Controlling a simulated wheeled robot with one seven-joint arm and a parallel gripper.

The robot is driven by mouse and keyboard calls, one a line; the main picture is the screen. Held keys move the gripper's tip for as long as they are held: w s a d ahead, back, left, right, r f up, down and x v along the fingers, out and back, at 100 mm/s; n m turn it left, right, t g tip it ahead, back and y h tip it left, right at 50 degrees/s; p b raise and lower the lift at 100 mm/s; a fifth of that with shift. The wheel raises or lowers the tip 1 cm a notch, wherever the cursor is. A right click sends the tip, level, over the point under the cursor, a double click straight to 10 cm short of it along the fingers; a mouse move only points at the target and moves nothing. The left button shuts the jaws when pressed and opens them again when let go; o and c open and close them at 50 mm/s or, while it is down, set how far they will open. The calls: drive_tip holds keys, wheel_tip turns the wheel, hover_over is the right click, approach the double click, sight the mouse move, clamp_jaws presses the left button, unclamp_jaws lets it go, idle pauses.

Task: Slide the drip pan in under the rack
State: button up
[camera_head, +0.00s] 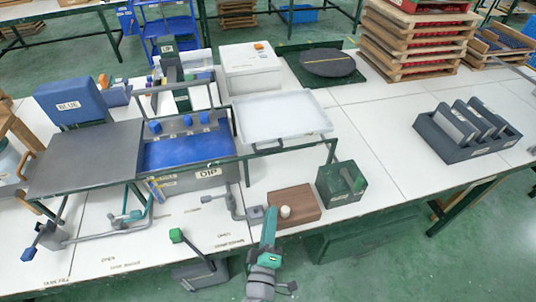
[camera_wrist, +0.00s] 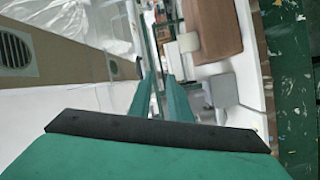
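The rack (camera_head: 333,152) is a dark green frame with a pale, white-lined tray (camera_head: 280,117) on top, right of the blue DIP tank (camera_head: 186,150). A flat brown box (camera_head: 293,197) with a white knob (camera_head: 285,211) lies on the table in front of the rack. It may be the drip pan; I cannot tell for sure. The brown box also shows in the wrist view (camera_wrist: 215,28). My gripper (camera_head: 270,212) is at the table's front edge, just before the box. In the wrist view, its two green fingers (camera_wrist: 160,95) stand apart with nothing held between them.
A dark green box (camera_head: 341,183) with a handle stands right of the brown box. A grey lever (camera_head: 238,208) stands close on its left. A green-knobbed lever (camera_head: 190,245) is at the front edge.

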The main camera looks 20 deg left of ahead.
drive_tip(key=w+a+r+n, duration=0.1)
drive_tip(key=w+a+r, duration=0.2)
drive_tip(key=w, duration=0.5)
drive_tip(key=w+a+r+n+t, duration=0.1)
drive_tip(key=w+a+r, duration=0.3)
drive_tip(key=w, duration=0.5)
drive_tip(key=shift+r+n, duration=0.3)
drive_tip(key=shift+n, duration=0.5)
clamp_jaws()
